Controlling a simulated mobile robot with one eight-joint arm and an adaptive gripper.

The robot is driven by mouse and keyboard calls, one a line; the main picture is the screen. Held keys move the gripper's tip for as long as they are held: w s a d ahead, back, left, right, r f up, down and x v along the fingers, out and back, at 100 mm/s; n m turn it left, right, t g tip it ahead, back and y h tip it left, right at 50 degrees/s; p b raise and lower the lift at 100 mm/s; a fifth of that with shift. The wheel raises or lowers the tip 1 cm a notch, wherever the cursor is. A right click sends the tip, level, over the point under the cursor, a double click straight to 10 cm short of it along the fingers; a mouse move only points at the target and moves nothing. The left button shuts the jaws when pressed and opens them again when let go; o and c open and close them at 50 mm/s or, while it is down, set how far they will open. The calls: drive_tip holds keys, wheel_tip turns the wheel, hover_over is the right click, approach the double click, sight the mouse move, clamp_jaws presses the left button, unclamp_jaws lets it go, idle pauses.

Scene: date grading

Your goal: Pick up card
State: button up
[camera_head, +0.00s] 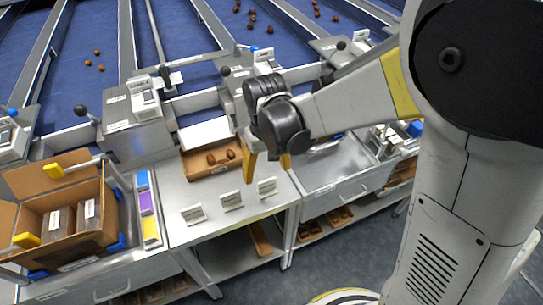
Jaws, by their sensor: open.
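Several objects could be the card. Three small white cards or labels stand in a row on the steel table (178,190): a left one (193,214), a middle one (232,201) and a right one (267,186). Blue, purple and yellow cards lie in a strip (146,205) left of the table. My gripper (268,165) points down over the table with its yellow fingers apart and nothing visible between them. In the picture it is just above the right white card. I cannot tell its exact height.
A shallow cardboard tray (195,174) with brown dates sits behind the white cards. An open carton (95,240) holding dark packs stands at left. Grey machines (138,130) and blue conveyor lanes (190,20) line the back. The table front has bare room.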

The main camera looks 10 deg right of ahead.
drive_tip(key=b, duration=0.1)
hover_over(267, 191)
wheel_tip(267, 191, down, 4)
drive_tip(key=shift+a+f, duration=0.1)
drive_tip(key=shift+a, duration=0.05)
drive_tip(key=f+b, duration=0.2)
drive_tip(key=f, duration=0.1)
drive_tip(key=f+b, duration=0.1)
drive_tip(key=f, duration=0.1)
drive_tip(key=shift+w+f, duration=0.25)
drive_tip(key=shift+w, duration=0.05)
drive_tip(key=shift+d+r, duration=0.1)
drive_tip(key=shift+d, duration=0.1)
drive_tip(key=c, duration=1.1)
